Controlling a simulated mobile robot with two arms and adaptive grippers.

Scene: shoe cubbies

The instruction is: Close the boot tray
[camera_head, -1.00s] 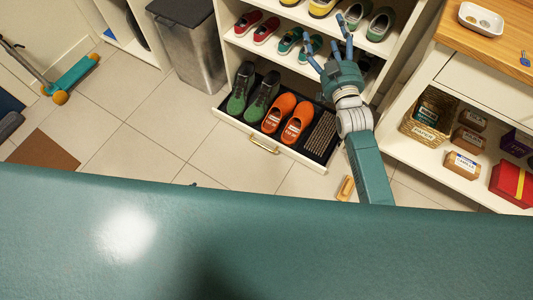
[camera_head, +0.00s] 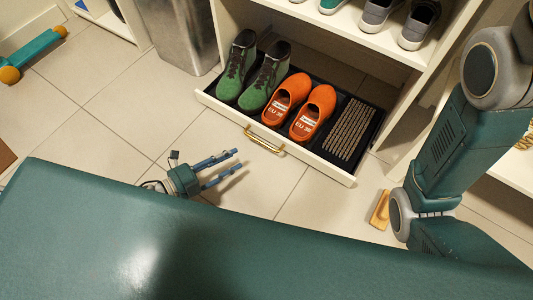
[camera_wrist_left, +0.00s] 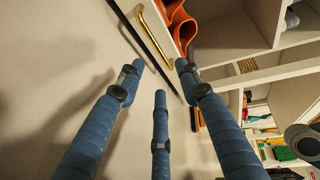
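The boot tray (camera_head: 318,168) is a low white drawer with a black inside, pulled out from the bottom of the shoe cubby. It holds green boots (camera_head: 262,80), orange shoes (camera_head: 312,112) and a grey ridged mat (camera_head: 350,128). Its brass handle (camera_head: 263,143) is on the front panel and also shows in the left wrist view (camera_wrist_left: 157,36). My left gripper (camera_head: 238,159) is open and empty, low over the floor just in front of the handle and apart from it. In the left wrist view its fingers are spread. My right arm shows at the right; its gripper is outside the view.
The cubby shelf (camera_head: 345,40) above the tray holds more shoes. A wooden block-like item (camera_head: 380,210) lies on the floor right of the tray. A grey bin (camera_head: 184,35) stands to the left. The floor in front of the tray is mostly clear.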

